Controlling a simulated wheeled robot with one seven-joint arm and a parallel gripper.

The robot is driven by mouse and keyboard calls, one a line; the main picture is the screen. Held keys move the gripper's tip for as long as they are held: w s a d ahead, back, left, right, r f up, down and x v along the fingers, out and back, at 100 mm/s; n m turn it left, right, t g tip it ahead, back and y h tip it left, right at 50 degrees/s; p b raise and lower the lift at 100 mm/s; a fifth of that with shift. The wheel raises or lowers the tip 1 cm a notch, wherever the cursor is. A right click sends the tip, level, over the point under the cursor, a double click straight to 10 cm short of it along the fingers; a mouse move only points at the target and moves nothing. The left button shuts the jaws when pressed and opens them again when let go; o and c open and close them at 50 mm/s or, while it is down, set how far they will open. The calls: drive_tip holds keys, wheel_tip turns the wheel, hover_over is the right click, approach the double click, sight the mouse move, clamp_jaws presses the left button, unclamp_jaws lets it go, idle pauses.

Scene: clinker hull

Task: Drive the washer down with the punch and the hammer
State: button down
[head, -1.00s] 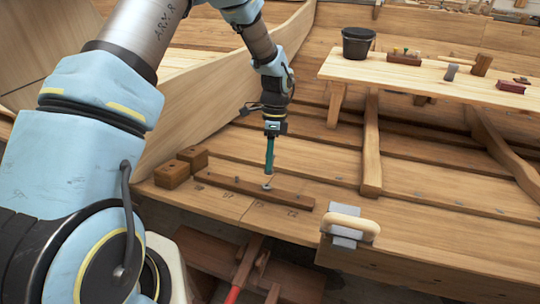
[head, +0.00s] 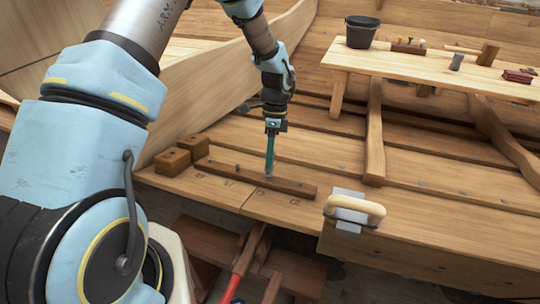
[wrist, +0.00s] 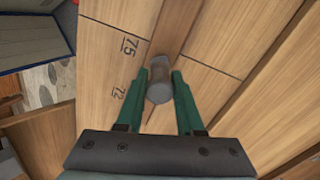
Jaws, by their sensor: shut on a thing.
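My gripper (head: 269,172) points straight down over a dark wooden batten (head: 222,171) in the head view. Its green fingers are shut on a short grey cylinder, which I take to be the punch (wrist: 158,91). The fingertips and punch are low, close to or at the batten's top; I cannot tell whether they touch. A thin reddish line (wrist: 150,113) shows below the punch in the wrist view. I cannot make out the washer, which may be hidden under the punch. A wooden-headed hammer or mallet (head: 487,53) lies on the bench at the back right.
Two wooden blocks (head: 172,161) sit left of the batten. A pale-handled tool on a grey pad (head: 354,211) lies to the right. The bench (head: 400,73) carries a dark bucket (head: 361,32), a grey cylinder (head: 456,62) and a red-brown block (head: 517,76). Numbered planks are clear in front.

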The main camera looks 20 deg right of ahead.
drive_tip(key=shift+f, duration=0.15)
idle(0.4)
drive_tip(key=shift+s+a+f, duration=0.1)
drive_tip(key=shift+f, duration=0.2)
drive_tip(key=shift+f, duration=0.15)
idle(0.5)
drive_tip(key=shift+c, duration=2.3)
unclamp_jaws()
drive_tip(key=p+v, duration=0.5)
drive_tip(key=v, duration=0.3)
